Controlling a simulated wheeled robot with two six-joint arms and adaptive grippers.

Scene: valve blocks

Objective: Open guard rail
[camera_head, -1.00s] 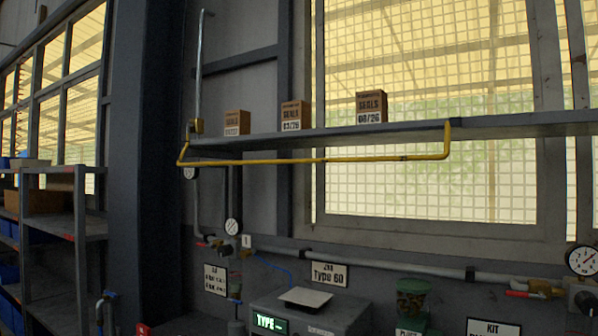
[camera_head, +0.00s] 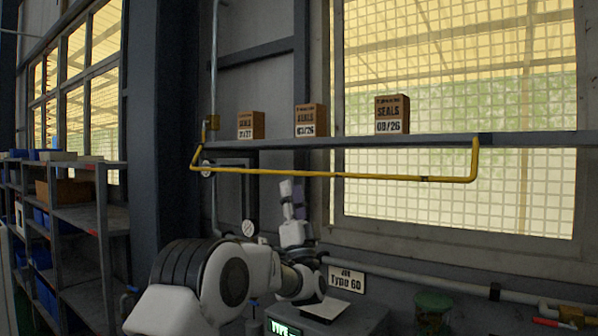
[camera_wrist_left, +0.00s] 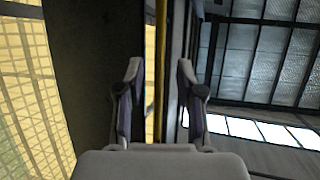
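The yellow guard rail (camera_head: 330,174) runs level in front of the shelf, with bent ends rising to the shelf at left and right. My left gripper (camera_head: 292,190) points up just below the rail, left of its middle, in the head view. In the left wrist view the gripper (camera_wrist_left: 159,70) is open, its two fingers apart, and the yellow rail (camera_wrist_left: 160,35) shows as a strip between them. I cannot tell whether the rail lies within the fingers or beyond them; I see no grip. My right gripper is not in view.
The shelf (camera_head: 430,140) carries three boxes of seals, one of them (camera_head: 392,114) at the right. A pipe (camera_head: 430,282) and a grey box with a display (camera_head: 345,318) lie below. A storage rack (camera_head: 90,220) stands at the left. A mesh window is behind.

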